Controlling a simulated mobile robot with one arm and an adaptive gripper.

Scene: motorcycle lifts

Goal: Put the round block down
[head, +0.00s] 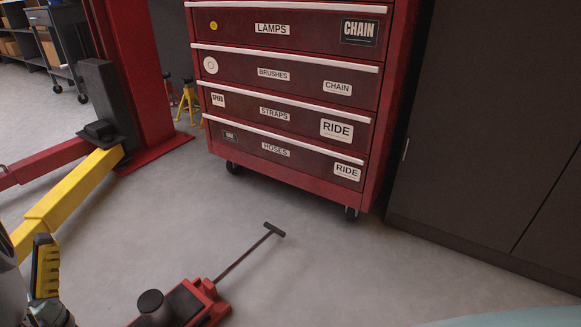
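A short dark round block (152,306) shows at the bottom of the head view. It appears upright on or just above the red floor jack (205,301); I cannot tell whether it is loose or part of the jack. At the lower left edge, grey rounded parts, which seem to be my arm, are cut off by the frame. Beside them is a yellow and black part (46,267), possibly part of my gripper. No clear pair of fingertips shows, and I see nothing held.
A red drawer cabinet (285,95) on casters stands at the back, with dark cabinets (480,130) at right. A red lift post (138,75) with a yellow arm (75,190) is at left. The jack's handle (245,254) points toward the drawers. Grey floor is clear right of it.

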